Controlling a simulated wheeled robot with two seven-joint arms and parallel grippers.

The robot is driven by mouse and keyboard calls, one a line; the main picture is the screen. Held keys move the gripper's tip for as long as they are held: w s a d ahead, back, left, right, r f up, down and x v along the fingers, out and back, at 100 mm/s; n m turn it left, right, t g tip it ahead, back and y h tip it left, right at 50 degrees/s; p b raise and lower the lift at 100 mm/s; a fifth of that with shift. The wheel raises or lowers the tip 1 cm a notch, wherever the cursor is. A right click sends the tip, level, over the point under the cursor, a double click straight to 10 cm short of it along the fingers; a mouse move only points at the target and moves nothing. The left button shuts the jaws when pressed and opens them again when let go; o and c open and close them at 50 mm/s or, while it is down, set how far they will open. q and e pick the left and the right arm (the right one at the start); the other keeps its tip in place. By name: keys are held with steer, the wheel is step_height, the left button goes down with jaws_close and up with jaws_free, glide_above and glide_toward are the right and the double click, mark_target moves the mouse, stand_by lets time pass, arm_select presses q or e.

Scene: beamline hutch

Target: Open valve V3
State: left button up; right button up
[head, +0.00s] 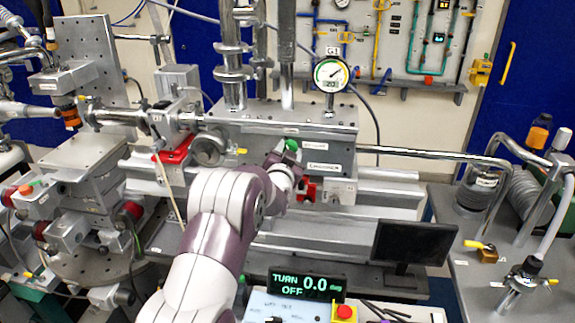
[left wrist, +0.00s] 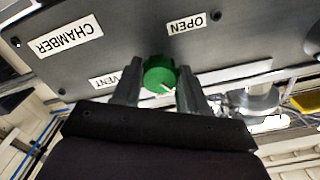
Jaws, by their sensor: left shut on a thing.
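A green round knob (left wrist: 159,74) with a white pointer mark sits on the front of a grey box (left wrist: 240,50) in the left wrist view. White labels near it read CHAMBER, OPEN and VENT, upside down or tilted in this view. I cannot read a V3 tag. My left gripper (left wrist: 158,84) is shut on the green knob, one finger on each side. In the head view the knob (head: 292,145) shows at the tip of my left gripper (head: 287,156), whose arm hides part of the box's front. My right gripper is not in view.
A round gauge (head: 330,74) stands above the box. A red part (head: 307,191) sits just below the gripper. A display (head: 306,286) reads TURN 0.0 OFF, beside a dark monitor (head: 413,242). A metal pipe (head: 430,154) runs right from the box.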

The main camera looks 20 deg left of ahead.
arm_select(q)
steer(key=n+b, duration=1.2)
steer(key=b, duration=0.1)
steer(key=n+b, duration=0.6)
steer(key=shift+r, duration=0.35)
stand_by(0.3)
steer(key=o, duration=0.9)
steer(key=shift+o, duration=0.7)
steer(key=shift+f, duration=0.15)
steer(key=shift+s+b, duration=0.1)
steer(key=shift+b, duration=0.2)
